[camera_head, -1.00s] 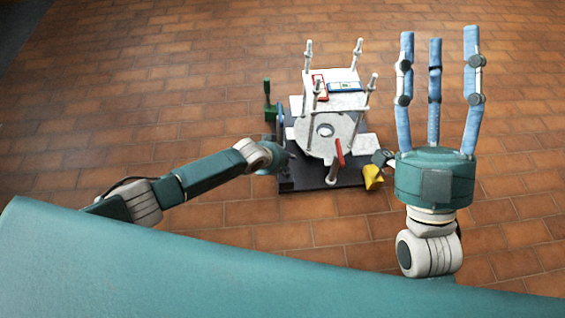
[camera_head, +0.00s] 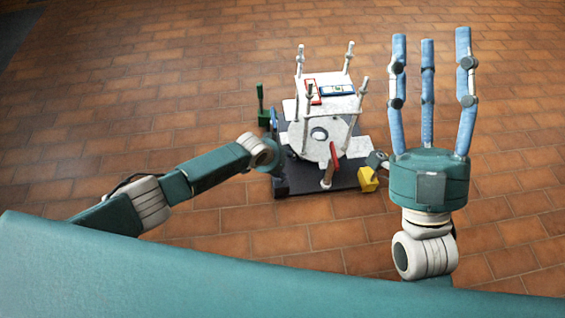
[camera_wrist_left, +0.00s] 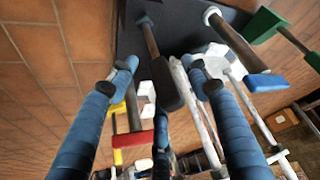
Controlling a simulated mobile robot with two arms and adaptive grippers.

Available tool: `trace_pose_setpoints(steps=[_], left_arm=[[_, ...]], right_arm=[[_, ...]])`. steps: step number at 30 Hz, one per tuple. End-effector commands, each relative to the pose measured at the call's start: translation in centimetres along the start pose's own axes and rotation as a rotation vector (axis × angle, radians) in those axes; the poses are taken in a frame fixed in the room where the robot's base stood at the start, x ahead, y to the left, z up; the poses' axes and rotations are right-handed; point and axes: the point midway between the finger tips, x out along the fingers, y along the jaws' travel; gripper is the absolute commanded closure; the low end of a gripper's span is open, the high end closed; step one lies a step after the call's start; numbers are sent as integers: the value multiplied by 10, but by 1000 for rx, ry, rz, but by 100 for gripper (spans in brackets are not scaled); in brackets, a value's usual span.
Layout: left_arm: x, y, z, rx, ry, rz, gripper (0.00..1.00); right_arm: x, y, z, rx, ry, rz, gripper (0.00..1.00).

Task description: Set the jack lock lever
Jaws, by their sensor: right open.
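A white fixture (camera_head: 318,140) on a dark base plate (camera_head: 345,180) carries several levers; none is labelled as the jack lock lever. In the left wrist view a lever with a dark grip (camera_wrist_left: 168,85) lies between my left gripper's (camera_wrist_left: 160,70) blue fingers, which are spread; contact cannot be told. A blue-handled lever (camera_wrist_left: 265,82) is to its right, beyond the right finger. In the head view my left gripper (camera_head: 275,163) is at the fixture's left side, its fingers largely hidden. My right gripper (camera_head: 430,45) is open, empty and pointing up, right of the fixture.
The fixture also has a red lever (camera_head: 334,153) in front, a yellow handle (camera_head: 368,180) at the front right and a green handle (camera_head: 262,103) at the left. White posts (camera_head: 347,58) rise from its top. The tiled floor (camera_head: 150,90) around is clear.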

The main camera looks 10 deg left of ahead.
Motion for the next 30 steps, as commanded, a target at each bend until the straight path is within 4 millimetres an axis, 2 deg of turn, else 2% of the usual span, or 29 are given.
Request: trace_pose_setpoints(steps=[7,11,17,24,30], left_arm=[[-2,0,0,-1,1,1,52],[-11,0,1,-3,0,3,52],[-40,0,0,-1,1,2,52],[-82,0,0,0,2,1,52],[-109,0,0,-1,0,1,52]], right_arm=[[0,-1,-1,3,1,-1,50],[0,-1,0,2,1,-1,50],[0,0,0,1,0,0,50],[0,0,0,1,0,0,50],[0,0,0,1,0,0,50]])
